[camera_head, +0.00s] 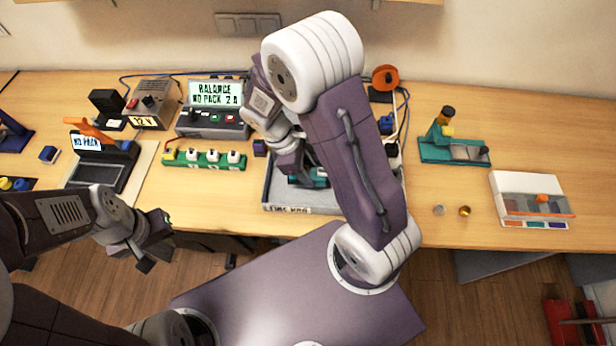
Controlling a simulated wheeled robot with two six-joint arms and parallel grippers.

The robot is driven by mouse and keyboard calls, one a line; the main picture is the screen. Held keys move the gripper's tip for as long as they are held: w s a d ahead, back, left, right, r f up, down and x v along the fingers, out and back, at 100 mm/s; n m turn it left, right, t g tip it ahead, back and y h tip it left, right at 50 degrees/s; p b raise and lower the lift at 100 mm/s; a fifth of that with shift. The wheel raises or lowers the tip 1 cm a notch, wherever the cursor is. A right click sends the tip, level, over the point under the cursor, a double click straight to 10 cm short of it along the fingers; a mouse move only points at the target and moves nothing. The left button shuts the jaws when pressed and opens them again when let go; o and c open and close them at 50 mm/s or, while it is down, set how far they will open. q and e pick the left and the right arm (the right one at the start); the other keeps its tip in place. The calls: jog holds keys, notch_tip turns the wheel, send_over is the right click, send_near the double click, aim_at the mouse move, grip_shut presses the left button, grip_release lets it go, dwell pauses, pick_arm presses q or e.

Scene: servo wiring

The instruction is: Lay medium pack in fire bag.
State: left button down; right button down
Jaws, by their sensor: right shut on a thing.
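The fire bag (288,209) is a grey, open tray-like holder with a label on its front, near the front edge of the bench. My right gripper (301,177) is over it, pointing down, and is shut on a small teal object, apparently the medium pack (318,177). The arm hides most of the pack and the bag's right part, so I cannot tell whether the pack touches the bag's floor. My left gripper (155,243) is open and empty, in front of the bench at the left.
A balance device (214,112) with a "NO PACK" screen and a green strip of white plugs (205,160) stand left of the bag. A teal stand (452,150) and a white compartment box (530,200) are at right.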

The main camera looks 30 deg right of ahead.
notch_tip(320, 180, down, 4)
jog(key=shift+s+a+r, duration=0.15)
jog(key=shift+r, duration=0.1)
jog(key=shift+f, duration=0.25)
jog(key=shift+f, duration=0.15)
jog(key=c, duration=0.8)
grip_release()
